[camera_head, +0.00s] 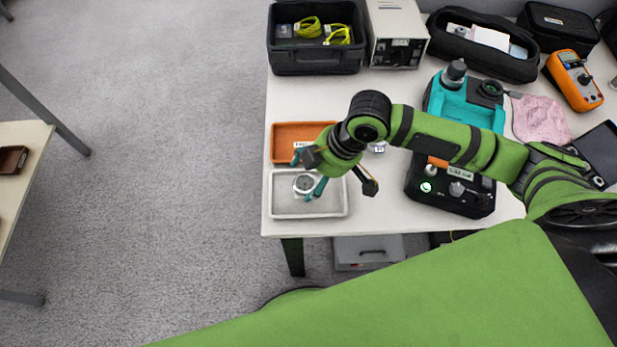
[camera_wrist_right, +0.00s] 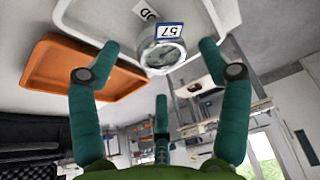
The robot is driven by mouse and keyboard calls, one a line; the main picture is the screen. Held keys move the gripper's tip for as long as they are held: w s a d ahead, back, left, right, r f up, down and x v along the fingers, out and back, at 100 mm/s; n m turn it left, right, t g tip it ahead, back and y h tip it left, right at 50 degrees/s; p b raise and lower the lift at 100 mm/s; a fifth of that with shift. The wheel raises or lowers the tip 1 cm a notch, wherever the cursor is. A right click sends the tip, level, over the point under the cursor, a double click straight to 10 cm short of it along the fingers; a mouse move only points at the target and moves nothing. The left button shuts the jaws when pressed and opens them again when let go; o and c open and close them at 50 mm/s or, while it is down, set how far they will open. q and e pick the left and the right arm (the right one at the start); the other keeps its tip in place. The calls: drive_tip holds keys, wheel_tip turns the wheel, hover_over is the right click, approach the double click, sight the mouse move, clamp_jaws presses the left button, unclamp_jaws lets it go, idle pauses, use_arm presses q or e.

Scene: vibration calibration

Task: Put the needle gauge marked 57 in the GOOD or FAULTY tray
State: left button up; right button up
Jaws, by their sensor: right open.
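The needle gauge, a round silver dial (camera_head: 304,183), sits in the light grey tray (camera_head: 338,208) at the table's front left corner. In the right wrist view the gauge (camera_wrist_right: 163,55) carries a blue-edged label reading 57. The same tray (camera_wrist_right: 80,18) shows there with a partly hidden label ending in "OD". My right gripper (camera_head: 308,173) is over the tray. Its teal fingers (camera_wrist_right: 160,50) are open and spread on both sides of the gauge; I cannot tell whether they touch it. My left gripper is not in view.
An orange tray (camera_head: 285,133) lies just behind the grey one, partly under my right arm. A black box with control knobs (camera_head: 450,192) and a teal device (camera_head: 470,108) stand to the right. A black bin with yellow cables (camera_head: 315,62) stands at the back left.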

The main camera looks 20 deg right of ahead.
drive_tip(key=v, duration=0.9)
drive_tip(key=shift+r, duration=0.15)
